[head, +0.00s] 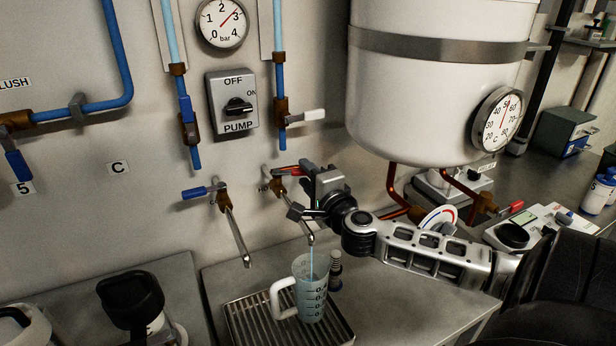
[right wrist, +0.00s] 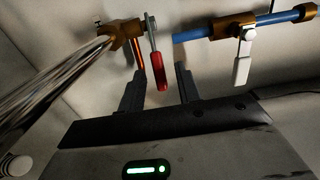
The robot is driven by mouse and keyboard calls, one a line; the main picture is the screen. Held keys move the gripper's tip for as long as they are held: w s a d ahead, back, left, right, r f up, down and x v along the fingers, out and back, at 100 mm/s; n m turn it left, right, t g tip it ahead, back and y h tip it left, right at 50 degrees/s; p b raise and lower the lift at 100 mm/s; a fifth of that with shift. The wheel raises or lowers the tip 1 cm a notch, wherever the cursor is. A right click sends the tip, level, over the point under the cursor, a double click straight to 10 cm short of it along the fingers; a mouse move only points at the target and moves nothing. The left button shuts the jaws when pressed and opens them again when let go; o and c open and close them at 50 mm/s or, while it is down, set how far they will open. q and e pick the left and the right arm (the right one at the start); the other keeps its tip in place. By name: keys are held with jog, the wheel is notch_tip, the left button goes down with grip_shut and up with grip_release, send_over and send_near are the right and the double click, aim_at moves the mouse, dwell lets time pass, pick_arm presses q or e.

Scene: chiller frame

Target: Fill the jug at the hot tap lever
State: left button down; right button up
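The hot tap lever (head: 287,169) has a red handle, which also shows in the right wrist view (right wrist: 157,77). My right gripper (head: 305,186) is at this lever. In the right wrist view its two fingers (right wrist: 159,92) stand apart on either side of the red handle, with gaps visible. The jug (head: 311,290) is translucent with dark markings and a white handle. It stands upright on the drip tray (head: 250,322) under the hot tap spout (head: 311,236). A thin stream runs from the spout into it; the exact level is hard to tell. My left gripper is not in view.
The cold tap with a blue lever (head: 195,192) is left of the hot tap. A white tank (head: 430,90) hangs above my right arm. A small dark bottle-like object (head: 335,268) stands behind the jug. A black-topped container (head: 132,300) is at lower left.

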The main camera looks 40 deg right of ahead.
grip_shut()
jog(key=shift+w+d+n+y, duration=0.25)
jog(key=shift+n+y, duration=0.35)
jog(key=shift+y, duration=0.3)
grip_release()
jog(key=shift+s, duration=0.15)
jog(key=s+a, duration=0.2)
jog(key=s, duration=1.3)
jog(key=shift+s+a+b, duration=0.25)
jog(key=shift+a+b, duration=0.05)
jog(key=shift+a, duration=0.05)
